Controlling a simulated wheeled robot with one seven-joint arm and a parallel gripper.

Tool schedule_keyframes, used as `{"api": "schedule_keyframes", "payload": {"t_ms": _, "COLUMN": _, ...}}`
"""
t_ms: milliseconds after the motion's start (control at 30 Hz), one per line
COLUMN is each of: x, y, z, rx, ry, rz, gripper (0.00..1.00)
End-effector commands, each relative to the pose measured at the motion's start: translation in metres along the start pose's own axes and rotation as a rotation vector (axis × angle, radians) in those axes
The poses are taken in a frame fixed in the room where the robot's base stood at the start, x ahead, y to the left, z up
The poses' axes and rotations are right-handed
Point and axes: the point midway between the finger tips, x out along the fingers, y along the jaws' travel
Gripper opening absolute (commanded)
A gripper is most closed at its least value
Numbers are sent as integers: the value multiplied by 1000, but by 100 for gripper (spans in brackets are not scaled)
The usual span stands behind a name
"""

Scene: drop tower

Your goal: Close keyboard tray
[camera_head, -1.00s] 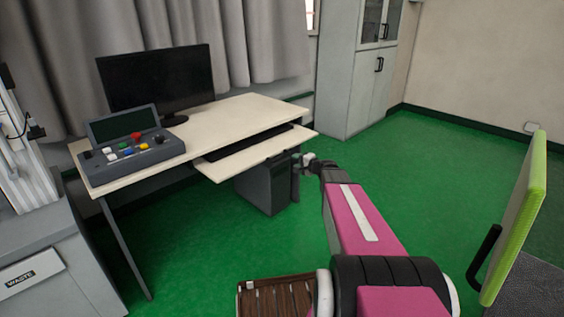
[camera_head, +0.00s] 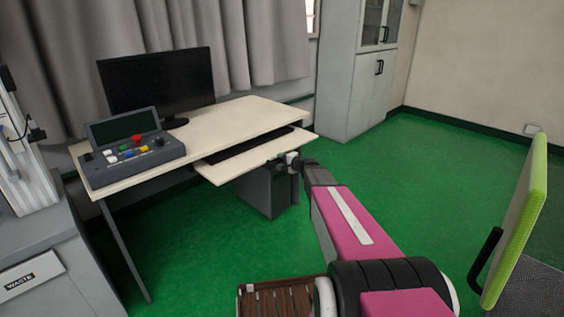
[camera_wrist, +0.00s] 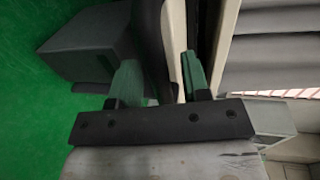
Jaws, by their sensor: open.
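The keyboard tray (camera_head: 222,172) is pulled out from under the front of the pale desk (camera_head: 235,113). A dark keyboard (camera_head: 245,143) lies on it. My gripper (camera_head: 281,161) is at the tray's front edge, right of its middle. In the wrist view, my gripper (camera_wrist: 158,80) is open, with its two greenish fingers apart. A dark shape and a narrow pale strip show between and beyond the fingers. I cannot tell whether the fingers touch the tray.
A grey drawer unit (camera_head: 262,192) stands under the desk, below the tray. A monitor (camera_head: 158,82) and a button console (camera_head: 130,155) stand on the desk.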

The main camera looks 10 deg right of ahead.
Motion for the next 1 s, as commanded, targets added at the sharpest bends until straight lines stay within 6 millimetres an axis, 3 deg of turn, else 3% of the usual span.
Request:
{"api": "schedule_keyframes", "payload": {"t_ms": 100, "x": 0, "y": 0, "z": 0, "rx": 0, "ry": 0, "rz": 0, "gripper": 40}}
{"api": "schedule_keyframes", "payload": {"t_ms": 233, "x": 0, "y": 0, "z": 0, "rx": 0, "ry": 0, "rz": 0, "gripper": 0}}
{"api": "schedule_keyframes", "payload": {"t_ms": 467, "x": 9, "y": -1, "z": -1, "rx": -1, "ry": -2, "rz": 0, "gripper": 0}}
{"api": "schedule_keyframes", "payload": {"t_ms": 800, "x": 103, "y": -20, "z": -2, "rx": -2, "ry": -4, "rz": -1, "gripper": 0}}
{"api": "schedule_keyframes", "payload": {"t_ms": 1000, "x": 138, "y": -27, "z": -1, "rx": 0, "ry": -2, "rz": 0, "gripper": 0}}
